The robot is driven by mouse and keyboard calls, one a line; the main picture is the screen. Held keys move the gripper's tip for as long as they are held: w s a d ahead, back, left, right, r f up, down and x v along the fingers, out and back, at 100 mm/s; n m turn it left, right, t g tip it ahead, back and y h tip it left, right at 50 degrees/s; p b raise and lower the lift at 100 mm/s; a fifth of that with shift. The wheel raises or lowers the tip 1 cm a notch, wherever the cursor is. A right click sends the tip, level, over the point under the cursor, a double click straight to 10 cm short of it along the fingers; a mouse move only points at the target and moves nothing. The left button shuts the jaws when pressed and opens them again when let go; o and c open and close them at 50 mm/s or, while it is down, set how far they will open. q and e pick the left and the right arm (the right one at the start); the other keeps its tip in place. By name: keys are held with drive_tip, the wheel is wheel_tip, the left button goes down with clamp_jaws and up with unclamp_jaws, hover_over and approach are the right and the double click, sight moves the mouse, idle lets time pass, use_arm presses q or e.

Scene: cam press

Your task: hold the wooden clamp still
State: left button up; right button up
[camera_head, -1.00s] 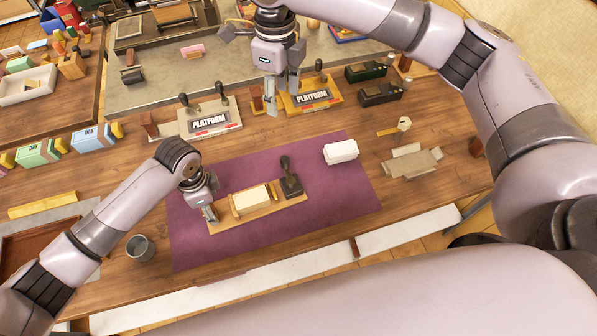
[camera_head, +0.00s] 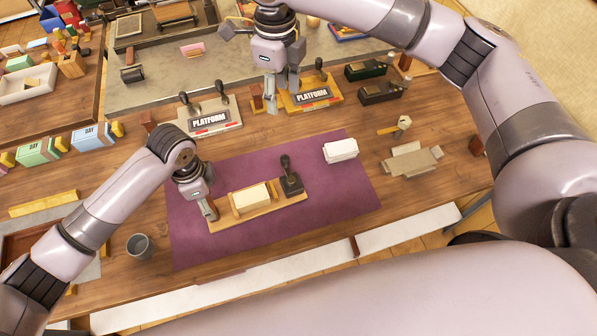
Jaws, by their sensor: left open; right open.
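The wooden clamp (camera_head: 222,221) is a long light-wood base lying on the purple mat (camera_head: 330,205). It carries a cream block (camera_head: 251,196) between wooden bars, and a dark lever-like piece (camera_head: 291,182) stands at its right end. My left gripper (camera_head: 209,213) is open at the clamp's left end, fingers pointing down; whether they touch it I cannot tell. My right gripper (camera_head: 283,100) is open and empty at the back, above the left edge of the yellow PLATFORM stand (camera_head: 335,92), well apart from the clamp.
A white PLATFORM stand (camera_head: 236,119) is behind the mat. A white stack (camera_head: 341,150) lies on the mat's right part. A grey cup (camera_head: 139,246) stands left of the mat. Grey plates (camera_head: 408,163) lie to the right. The mat's front part is clear.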

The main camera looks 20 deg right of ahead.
use_arm(q)
drive_tip(key=o, duration=0.3)
wheel_tip(320, 180, up, 12)
idle(0.7)
